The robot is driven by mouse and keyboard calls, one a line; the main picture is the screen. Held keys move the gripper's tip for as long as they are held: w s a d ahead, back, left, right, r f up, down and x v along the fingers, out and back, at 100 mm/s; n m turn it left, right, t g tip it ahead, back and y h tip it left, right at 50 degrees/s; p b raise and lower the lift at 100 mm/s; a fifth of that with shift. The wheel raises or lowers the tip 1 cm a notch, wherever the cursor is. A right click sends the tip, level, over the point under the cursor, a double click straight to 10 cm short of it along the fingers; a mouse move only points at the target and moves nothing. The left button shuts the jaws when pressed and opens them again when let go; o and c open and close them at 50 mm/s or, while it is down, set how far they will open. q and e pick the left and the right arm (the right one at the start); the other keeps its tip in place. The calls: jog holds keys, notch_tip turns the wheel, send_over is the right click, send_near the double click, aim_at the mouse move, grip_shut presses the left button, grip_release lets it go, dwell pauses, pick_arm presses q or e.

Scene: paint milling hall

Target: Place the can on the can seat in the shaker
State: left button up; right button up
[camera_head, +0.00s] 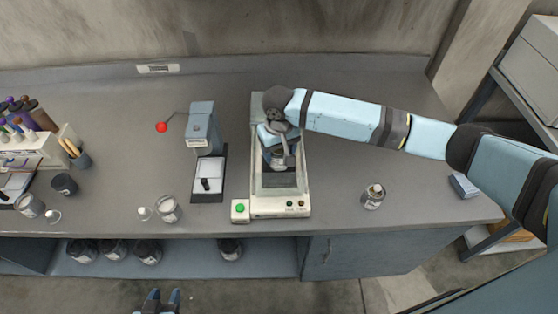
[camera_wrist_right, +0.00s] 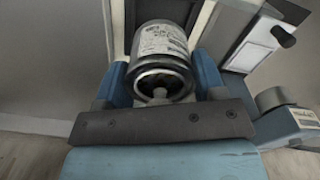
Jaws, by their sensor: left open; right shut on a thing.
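The shaker (camera_head: 257,205) is a cream open-topped machine on the bench, with a dark recessed bed (camera_head: 278,180) inside. My right gripper (camera_head: 279,152) reaches in over the shaker from the right and is shut on the can. The can (camera_wrist_right: 160,50) shows in the right wrist view between the blue fingers, with a white printed label and dark rim. In the head view the can is mostly hidden by the gripper. I cannot tell whether it touches the can seat, which is hidden. My left gripper (camera_head: 164,300) is open and empty at the bottom edge, in front of the bench.
A green button box (camera_head: 240,210) adjoins the shaker's front left corner. A grey press-like device (camera_head: 202,130) with a red-knobbed lever stands to its left. A small jar (camera_head: 373,196) stands to its right. Cups, a jar (camera_head: 168,209) and a rack (camera_head: 40,150) are at left.

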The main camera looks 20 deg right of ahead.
aim_at(279, 163)
jog(key=shift+f, duration=2.9)
jog(key=o, duration=1)
jog(key=shift+f, duration=0.1)
notch_tip(279, 163, up, 12)
jog(key=shift+f+b, duration=0.2)
jog(key=shift+b, duration=0.35)
jog(key=shift+r, duration=0.35)
